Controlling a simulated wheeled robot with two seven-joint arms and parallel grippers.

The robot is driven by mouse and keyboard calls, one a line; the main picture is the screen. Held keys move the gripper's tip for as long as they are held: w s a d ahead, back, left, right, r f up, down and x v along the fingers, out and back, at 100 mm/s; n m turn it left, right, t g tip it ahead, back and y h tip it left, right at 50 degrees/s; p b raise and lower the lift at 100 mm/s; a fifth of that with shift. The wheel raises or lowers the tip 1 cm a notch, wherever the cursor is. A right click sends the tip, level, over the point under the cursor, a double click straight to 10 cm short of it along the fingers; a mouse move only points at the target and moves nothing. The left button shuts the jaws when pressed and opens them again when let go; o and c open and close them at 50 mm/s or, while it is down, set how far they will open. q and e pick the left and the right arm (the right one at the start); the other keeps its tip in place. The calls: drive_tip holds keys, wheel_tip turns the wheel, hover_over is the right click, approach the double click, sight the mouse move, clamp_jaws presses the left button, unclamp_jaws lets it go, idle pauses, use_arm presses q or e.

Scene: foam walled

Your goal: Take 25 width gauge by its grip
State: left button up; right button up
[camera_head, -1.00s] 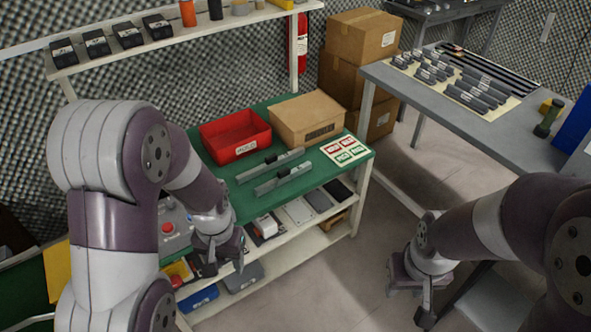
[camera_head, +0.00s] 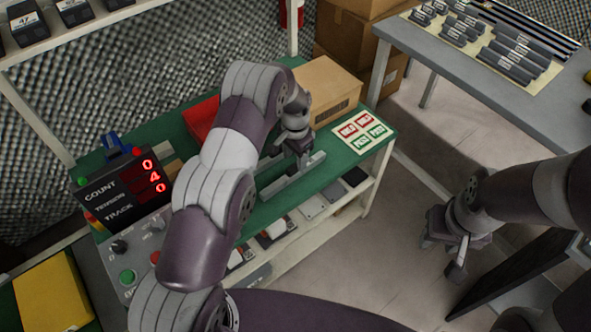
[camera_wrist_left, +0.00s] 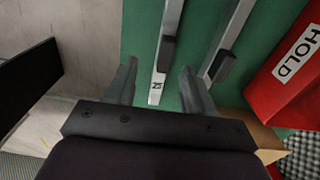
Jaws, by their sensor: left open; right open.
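Two grey bar gauges with dark block grips lie side by side on the green bench top. The front gauge (camera_head: 290,181) shows in the head view below my left gripper (camera_head: 301,152); the rear one is mostly hidden by my arm. In the left wrist view my left gripper (camera_wrist_left: 160,82) is open, the near end of one gauge (camera_wrist_left: 157,92) between its fingers. That gauge's dark grip (camera_wrist_left: 168,53) is just beyond. The other gauge (camera_wrist_left: 236,28) lies to the right. The label is too partial to read as 25. My right gripper (camera_head: 453,258) is open and empty over the floor.
A red bin (camera_wrist_left: 290,68) marked HOLD and a cardboard box (camera_head: 325,88) stand behind the gauges. A card with red and green squares (camera_head: 362,132) lies to their right. A counter display (camera_head: 127,190) stands at the left. A grey table (camera_head: 450,62) holds several more gauges.

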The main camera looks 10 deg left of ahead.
sight(294, 166)
use_arm(q)
drive_tip(key=f, duration=0.8)
drive_tip(key=shift+w+a, duration=0.25)
drive_tip(key=shift+w, duration=0.1)
drive_tip(key=shift+r, duration=0.15)
clamp_jaws()
